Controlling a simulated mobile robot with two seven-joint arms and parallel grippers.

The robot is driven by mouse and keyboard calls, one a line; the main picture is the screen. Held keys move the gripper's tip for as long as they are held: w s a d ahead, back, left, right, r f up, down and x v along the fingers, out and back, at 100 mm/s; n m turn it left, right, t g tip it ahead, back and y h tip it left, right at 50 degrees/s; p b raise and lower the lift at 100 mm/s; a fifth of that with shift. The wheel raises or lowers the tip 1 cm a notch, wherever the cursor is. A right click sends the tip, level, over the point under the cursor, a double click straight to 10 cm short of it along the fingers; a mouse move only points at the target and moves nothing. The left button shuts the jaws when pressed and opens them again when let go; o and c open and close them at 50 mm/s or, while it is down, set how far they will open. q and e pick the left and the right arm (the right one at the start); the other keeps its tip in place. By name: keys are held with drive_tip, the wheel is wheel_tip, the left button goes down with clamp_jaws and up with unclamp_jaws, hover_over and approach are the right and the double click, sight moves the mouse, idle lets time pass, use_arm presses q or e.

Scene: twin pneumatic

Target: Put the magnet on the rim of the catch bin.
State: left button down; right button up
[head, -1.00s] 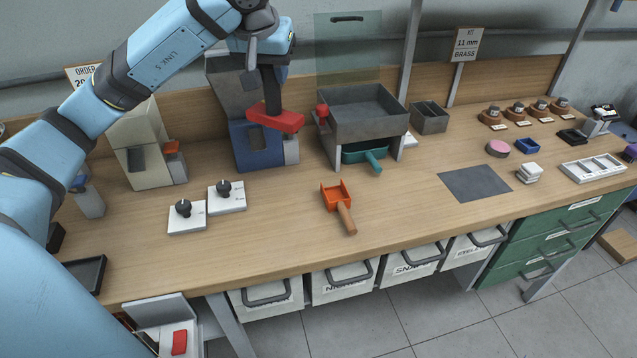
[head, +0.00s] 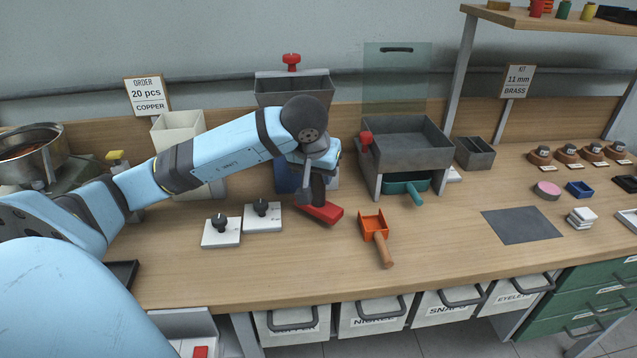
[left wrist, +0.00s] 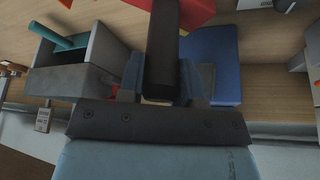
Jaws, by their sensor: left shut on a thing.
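The magnet, a red block (head: 322,213) with a black handle, is in my left gripper (head: 313,183). The left wrist view shows the dark handle (left wrist: 162,50) between the shut fingers and some of the red block (left wrist: 190,12). The block is in front of the blue machine, left of the orange scoop; I cannot tell whether it touches the table. A grey bin on legs (head: 412,158) stands to the right, with a teal tray (head: 405,184) under it. I cannot tell which is the catch bin. My right gripper is out of view.
Two white knob plates (head: 221,233) lie to the left. A red knob (head: 366,138) stands at the grey bin's left side. A clear panel (head: 397,80) rises behind it. The grey mat (head: 521,225) is bare.

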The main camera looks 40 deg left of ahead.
sight(318, 189)
use_arm(q)
wheel_tip(318, 189, down, 2)
drive_tip(key=shift+f, duration=0.25)
drive_tip(key=shift+f, duration=0.15)
drive_tip(key=c, duration=1.2)
unclamp_jaws()
drive_tip(key=shift+f, duration=0.1)
drive_tip(key=o, duration=0.4)
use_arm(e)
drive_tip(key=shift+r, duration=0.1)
